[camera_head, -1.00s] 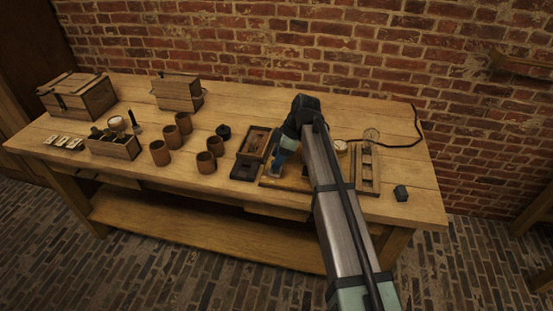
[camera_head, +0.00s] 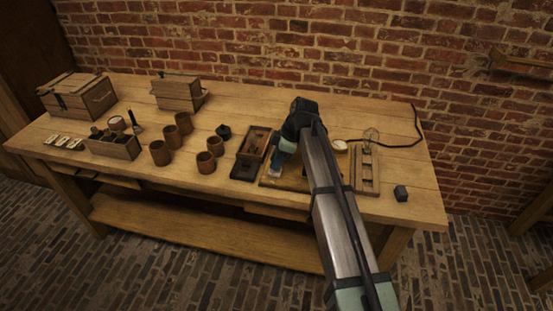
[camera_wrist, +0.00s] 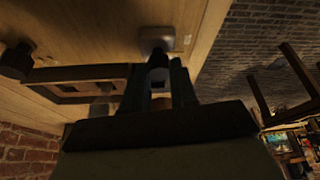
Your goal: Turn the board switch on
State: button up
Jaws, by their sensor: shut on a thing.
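The wooden board (camera_head: 287,184) lies near the front edge of the bench, mostly hidden behind my arm. My gripper (camera_head: 276,168) is low over its left part, pointing down. In the wrist view my gripper (camera_wrist: 170,88) is shut on a dark upright piece (camera_wrist: 158,62), which appears to be the switch lever. A pale grey block (camera_wrist: 156,38) lies just beyond the fingertips. Whether the lever stands at on or off cannot be told.
A dark-framed wooden tray (camera_head: 252,146) lies left of the board, with several brown jars (camera_head: 206,162) farther left.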

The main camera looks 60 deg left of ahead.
jog(key=shift+d+m, duration=0.1)
jog(key=shift+m, duration=0.2)
grip_shut()
jog(key=shift+s+m+t+y, duration=0.1)
jog(key=shift+m+t+y, duration=0.25)
jog(key=shift+m, duration=0.65)
jog(key=m+t+y, duration=0.1)
jog(key=m, duration=0.2)
jog(key=shift+s+m, duration=0.1)
jog(key=shift+m, duration=0.2)
jog(key=m+t, duration=0.1)
jog(key=m, duration=0.1)
jog(key=m+t, duration=0.1)
jog(key=m, duration=0.2)
jog(key=shift+m+y, duration=0.25)
jog(key=shift+m, duration=0.05)
jog(key=o, duration=0.9)
grip_release()
jog(key=shift+o, duration=0.2)
jog(key=shift+r, duration=0.1)
jog(key=v, duration=1.3)
jog(key=shift+s+r, duration=0.2)
jog(key=shift+r, duration=0.1)
